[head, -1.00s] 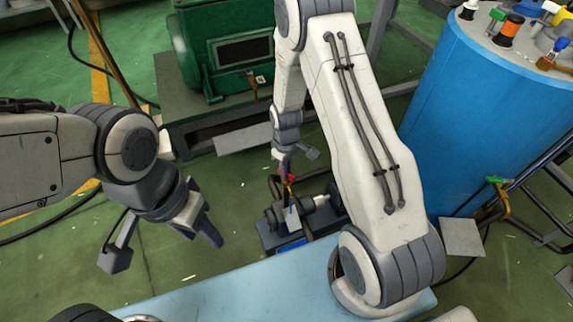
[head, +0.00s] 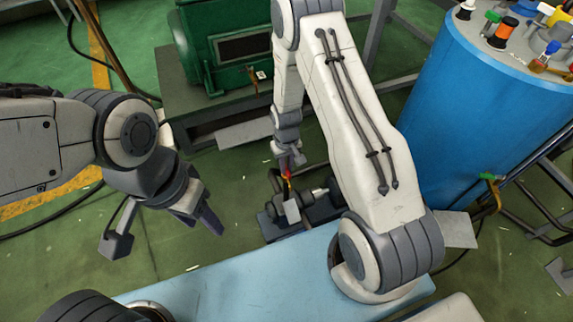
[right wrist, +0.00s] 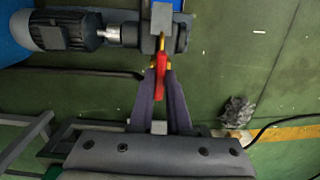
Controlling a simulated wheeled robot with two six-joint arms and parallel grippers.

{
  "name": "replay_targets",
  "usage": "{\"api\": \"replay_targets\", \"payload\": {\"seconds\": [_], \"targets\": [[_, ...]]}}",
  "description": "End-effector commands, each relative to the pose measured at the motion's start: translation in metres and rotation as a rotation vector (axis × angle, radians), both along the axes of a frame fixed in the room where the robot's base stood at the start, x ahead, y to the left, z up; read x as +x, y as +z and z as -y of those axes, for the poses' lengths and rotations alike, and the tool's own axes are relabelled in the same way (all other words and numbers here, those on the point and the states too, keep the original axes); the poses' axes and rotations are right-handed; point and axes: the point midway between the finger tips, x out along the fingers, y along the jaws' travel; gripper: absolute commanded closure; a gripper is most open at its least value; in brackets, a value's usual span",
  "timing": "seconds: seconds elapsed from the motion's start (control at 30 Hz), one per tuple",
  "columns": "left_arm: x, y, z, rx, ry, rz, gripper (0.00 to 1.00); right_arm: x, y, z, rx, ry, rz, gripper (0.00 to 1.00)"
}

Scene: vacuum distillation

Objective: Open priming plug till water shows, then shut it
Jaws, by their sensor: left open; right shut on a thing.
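The priming plug (right wrist: 161,66) has a red handle and brass-yellow parts, on top of a small grey pump (right wrist: 176,36). My right gripper (right wrist: 160,80) is shut on the red handle, its two fingers on either side of it. In the head view the pump (head: 318,194) stands low on its base beyond the light-blue surface, and my right gripper (head: 287,164) reaches down to the small red-and-yellow plug (head: 288,178) above it. My left gripper (head: 208,220) is open and empty, left of the pump. I cannot make out any water at the plug.
A grey motor (right wrist: 62,31) joins the pump by a shaft. A large blue tank (head: 470,110) with coloured fittings stands right. A green machine (head: 205,45) stands behind. A light-blue surface (head: 230,275) lies in front. Open green floor surrounds my left gripper.

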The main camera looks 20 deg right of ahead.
Motion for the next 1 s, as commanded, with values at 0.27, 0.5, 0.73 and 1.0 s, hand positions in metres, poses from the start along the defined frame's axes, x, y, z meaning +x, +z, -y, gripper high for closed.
{"api": "replay_targets", "payload": {"seconds": [0.27,0.5,0.73,1.0], "targets": [[0.000,0.000,0.000,0.000,0.000,0.000,0.50,0.000,0.000,0.000,0.000,-0.007,0.001,1.00],[0.000,0.000,0.000,0.000,0.000,0.000,0.50,0.000,0.000,0.000,0.000,-0.005,0.001,0.55],[0.000,0.000,0.000,0.000,0.000,0.000,0.50,0.000,0.001,0.000,0.000,-0.004,0.001,0.55],[0.000,0.013,0.000,0.000,0.000,0.000,0.50,0.002,0.040,0.000,0.000,-0.004,0.005,0.55]]}}
